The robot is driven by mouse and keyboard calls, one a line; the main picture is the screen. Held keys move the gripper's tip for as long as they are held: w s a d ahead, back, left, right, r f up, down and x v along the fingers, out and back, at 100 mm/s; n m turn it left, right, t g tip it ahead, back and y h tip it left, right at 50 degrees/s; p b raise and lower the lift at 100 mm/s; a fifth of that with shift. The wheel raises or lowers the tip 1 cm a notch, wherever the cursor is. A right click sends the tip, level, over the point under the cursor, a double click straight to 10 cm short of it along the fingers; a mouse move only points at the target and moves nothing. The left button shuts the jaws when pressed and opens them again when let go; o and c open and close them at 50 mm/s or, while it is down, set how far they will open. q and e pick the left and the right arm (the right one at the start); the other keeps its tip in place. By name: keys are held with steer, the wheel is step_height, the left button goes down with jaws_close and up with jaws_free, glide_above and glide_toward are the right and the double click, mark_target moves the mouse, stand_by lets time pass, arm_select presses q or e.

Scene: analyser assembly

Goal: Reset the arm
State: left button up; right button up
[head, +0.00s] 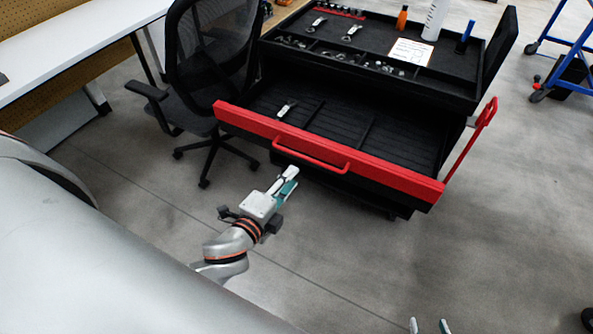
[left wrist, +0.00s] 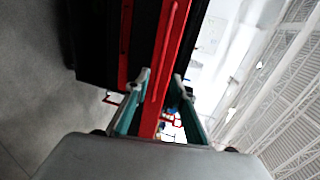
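My left gripper (head: 290,180) is in front of the open drawer of a black tool cart, just below the left end of the red drawer handle (head: 312,160) in the head view. In the left wrist view its teal-padded fingers (left wrist: 162,95) stand apart, with the red drawer front (left wrist: 168,50) seen between and beyond them. Nothing is visibly held. My right gripper (head: 429,326) shows only as two spread fingertips at the bottom edge of the head view, over the floor and empty.
The drawer, with its red front (head: 385,178), is pulled out and holds a small metal tool (head: 287,108). The cart top (head: 375,35) carries tools, bottles and a paper label. An office chair (head: 205,75) stands left of the cart. Open floor lies in front.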

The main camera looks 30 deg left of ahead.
arm_select(q)
steer(key=shift+s+r, duration=0.15)
steer(key=shift+s, duration=0.4)
steer(key=s+d+f+n+g+h+p, duration=0.1)
steer(key=s+f+n+g, duration=0.1)
steer(key=s+f+n, duration=0.5)
steer(key=s+d+f+n+g+h+p, duration=0.1)
steer(key=s+d+f+n+g, duration=0.1)
steer(key=s+f+n, duration=0.4)
steer(key=shift+s+d+f+n+g+p, duration=0.3)
steer(key=shift+s+f+n+g+p, duration=0.15)
steer(key=shift+f+n, duration=0.2)
arm_select(e)
steer(key=shift+s+a+r, duration=0.35)
steer(key=shift+s+r, duration=0.05)
steer(key=shift+r, duration=0.3)
arm_select(q)
steer(key=shift+w, duration=0.1)
arm_select(e)
steer(key=shift+w+r, duration=0.25)
steer(key=shift+r, duration=0.1)
steer(key=shift+f, duration=0.2)
